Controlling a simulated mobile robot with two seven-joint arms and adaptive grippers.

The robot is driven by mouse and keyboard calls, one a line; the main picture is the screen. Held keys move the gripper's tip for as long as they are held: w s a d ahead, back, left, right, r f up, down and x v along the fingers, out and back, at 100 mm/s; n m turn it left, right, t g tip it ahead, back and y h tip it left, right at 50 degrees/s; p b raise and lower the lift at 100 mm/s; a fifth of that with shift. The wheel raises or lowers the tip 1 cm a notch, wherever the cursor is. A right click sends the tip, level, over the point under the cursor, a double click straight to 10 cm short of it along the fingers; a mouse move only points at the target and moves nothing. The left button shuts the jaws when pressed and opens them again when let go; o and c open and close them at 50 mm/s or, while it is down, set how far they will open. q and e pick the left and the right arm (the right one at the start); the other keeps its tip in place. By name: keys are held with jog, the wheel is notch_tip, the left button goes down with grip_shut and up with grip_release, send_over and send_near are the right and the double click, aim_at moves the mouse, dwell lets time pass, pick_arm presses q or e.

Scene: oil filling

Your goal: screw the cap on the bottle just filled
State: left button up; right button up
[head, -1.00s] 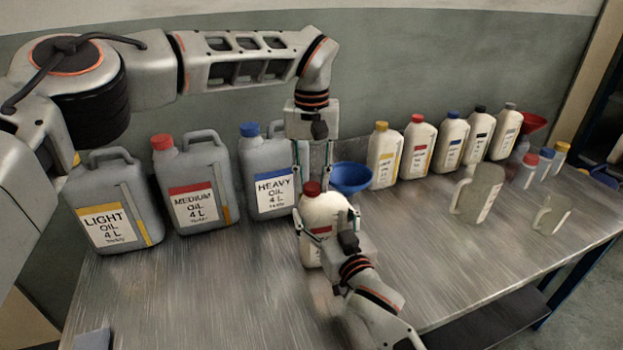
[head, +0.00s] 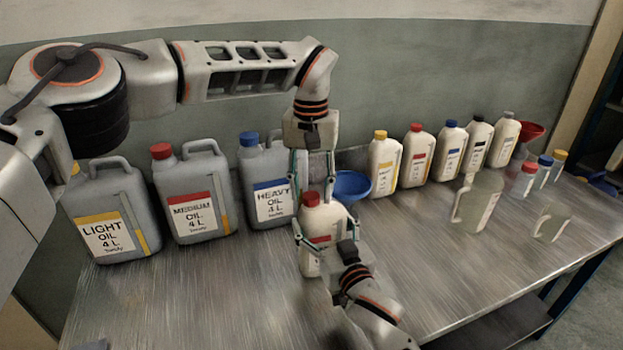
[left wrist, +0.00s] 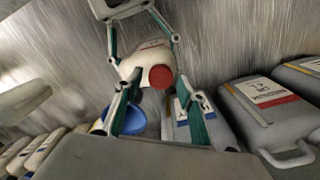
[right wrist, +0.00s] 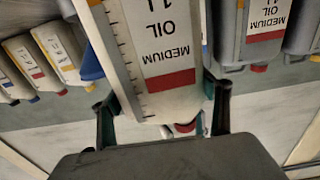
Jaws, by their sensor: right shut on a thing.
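The medium-oil bottle (head: 313,262), white with a red label, stands upright in front of the heavy-oil jug. My right gripper (head: 326,228) is shut on its sides; the right wrist view shows the label (right wrist: 168,42) between the fingers. The red cap (head: 310,198) sits at the bottle's top and also shows in the left wrist view (left wrist: 160,76). My left gripper (head: 312,180) points down over the cap. Its fingers (left wrist: 157,108) are apart, with visible gaps on both sides of the cap. The cap's thread is hidden.
A blue funnel (head: 351,185) stands close behind the bottle. Grey jugs of light (head: 140,195), medium (head: 222,175) and heavy oil (head: 250,165) line the back left. Several white bottles (head: 418,165) and clear jugs (head: 483,205) stand right. The front left of the table is clear.

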pick_arm(q)
jog(key=n, duration=0.2)
jog(key=r+n, duration=0.1)
jog(key=n, duration=0.4)
jog(key=shift+w+r, duration=0.1)
jog(key=shift+r, duration=0.2)
jog(key=n, duration=0.3)
jog(key=r+n, duration=0.1)
jog(key=n, duration=0.3)
jog(key=shift+n, duration=0.3)
jog(key=n, duration=0.3)
jog(key=r+n, duration=0.1)
jog(key=n, duration=0.6)
jog(key=r+n, duration=0.1)
jog(key=n, duration=0.8)
jog(key=shift+r, duration=0.4)
jog(key=n, duration=0.5)
jog(key=shift+s+r+n, duration=0.2)
jog(key=shift+r+n, duration=0.15)
jog(key=shift+n, duration=0.05)
jog(key=n, duration=0.5)
jog(key=shift+r, duration=0.4)
jog(key=n, duration=0.6)
jog(key=shift+r+n, duration=0.4)
